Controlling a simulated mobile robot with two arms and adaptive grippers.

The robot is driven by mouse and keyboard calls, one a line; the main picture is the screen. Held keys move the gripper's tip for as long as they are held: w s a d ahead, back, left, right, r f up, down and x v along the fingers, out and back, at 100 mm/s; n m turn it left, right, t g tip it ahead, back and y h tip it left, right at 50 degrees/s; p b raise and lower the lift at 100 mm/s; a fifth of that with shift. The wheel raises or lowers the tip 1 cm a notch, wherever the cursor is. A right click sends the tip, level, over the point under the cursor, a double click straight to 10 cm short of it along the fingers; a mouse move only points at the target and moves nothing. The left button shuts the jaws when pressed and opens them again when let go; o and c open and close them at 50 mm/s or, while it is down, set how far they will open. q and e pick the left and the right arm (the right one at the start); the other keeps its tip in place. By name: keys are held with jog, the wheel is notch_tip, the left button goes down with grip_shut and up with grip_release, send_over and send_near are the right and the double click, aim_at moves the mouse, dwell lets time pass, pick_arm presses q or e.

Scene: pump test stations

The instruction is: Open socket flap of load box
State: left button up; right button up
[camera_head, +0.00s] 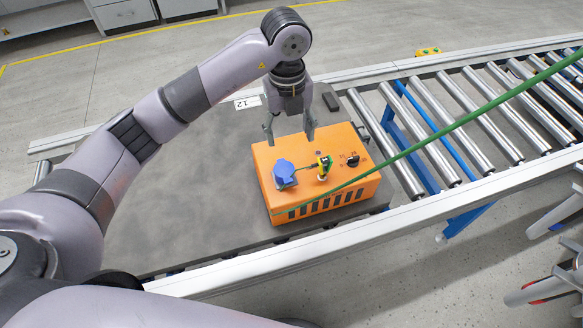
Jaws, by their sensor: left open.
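The orange load box (318,196) sits on the grey plate of the conveyor, with dark vent slots along its near side. A blue socket flap (284,171) is on the left part of its top and looks closed. A small yellow and black part (324,164) stands near the middle of the top, with a black knob (352,160) to its right. My left gripper (289,135) points down over the far edge of the box, beyond the flap. Its fingers are spread and nothing is between them.
Conveyor rollers (465,110) lie to the right. The grey plate (190,215) is clear left of the box.

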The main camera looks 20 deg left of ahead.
aim_at(288, 180)
pick_arm(q)
jog(key=f+p, duration=0.3)
jog(key=f, duration=1.4)
jog(key=shift+a+f, duration=0.1)
jog(key=shift+a, duration=0.1)
grip_shut()
